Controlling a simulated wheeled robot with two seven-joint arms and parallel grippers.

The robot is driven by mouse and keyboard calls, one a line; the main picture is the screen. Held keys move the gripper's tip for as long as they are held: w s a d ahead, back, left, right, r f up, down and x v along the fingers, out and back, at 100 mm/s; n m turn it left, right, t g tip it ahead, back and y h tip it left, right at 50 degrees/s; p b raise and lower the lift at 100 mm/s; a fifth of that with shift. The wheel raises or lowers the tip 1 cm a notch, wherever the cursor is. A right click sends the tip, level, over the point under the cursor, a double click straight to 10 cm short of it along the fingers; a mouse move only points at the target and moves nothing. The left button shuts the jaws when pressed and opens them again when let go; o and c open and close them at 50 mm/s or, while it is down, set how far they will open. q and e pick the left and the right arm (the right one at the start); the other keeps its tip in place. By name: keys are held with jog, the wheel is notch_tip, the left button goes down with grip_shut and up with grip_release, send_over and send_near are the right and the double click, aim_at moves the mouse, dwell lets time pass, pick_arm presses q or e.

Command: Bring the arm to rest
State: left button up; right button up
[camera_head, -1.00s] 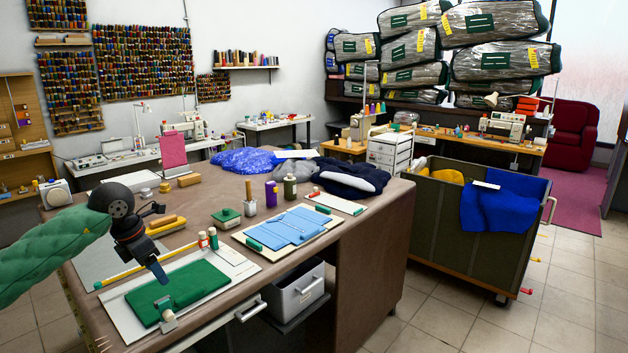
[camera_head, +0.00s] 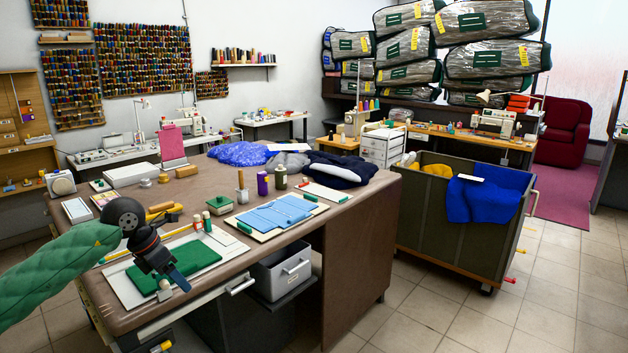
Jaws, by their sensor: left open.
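My left arm, in a green padded sleeve, comes in from the left in the head view. My left gripper (camera_head: 172,273) is open and points down and to the right over the green folded cloth (camera_head: 200,262) on its white board. I see nothing between its fingers. It hides part of the cloth and board; whether it touches the cloth I cannot tell. My right gripper is not clearly in view.
The brown work table (camera_head: 345,215) also bears a blue folded cloth (camera_head: 278,214), a green box (camera_head: 220,205) and dark fabric (camera_head: 345,167). A cart (camera_head: 440,215) stands to the right; tiled floor lies beyond.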

pick_arm(q)
jog(key=d+f+n+t+h, duration=0.35)
jog(key=d+h, duration=0.35)
jog(key=d, duration=0.3)
jog(key=d+f+n+t+h, duration=0.2)
jog(key=d+f+n+h, duration=0.3)
jog(key=d, duration=0.5)
jog(key=s+a+f+n+t+y, duration=0.1)
jog(key=a+f+n+t+y, duration=0.35)
jog(key=f+n, duration=0.6)
jog(key=s+a+f+n+t+y, duration=0.15)
jog(key=f+n+t+y, duration=0.35)
jog(key=f+n+y, duration=0.5)
jog(key=s+a+f+n+g+y, duration=0.2)
jog(key=s+f+n+g, duration=0.5)
jog(key=f, duration=0.8)
jog(key=s+d+f+n+g, duration=0.1)
jog(key=s+f+n+g, duration=0.1)
jog(key=s+f, duration=0.4)
jog(key=s+d+f+n+g, duration=0.2)
jog(key=s+f+g, duration=0.2)
jog(key=s, duration=1.1)
jog(key=s+d+f+n+g+h, duration=0.1)
jog(key=s+f+n+g, duration=0.1)
jog(key=s+f, duration=0.6)
jog(key=s, duration=0.3)
jog(key=shift+s+d+n+g, duration=0.3)
jog(key=shift+g, duration=0.1)
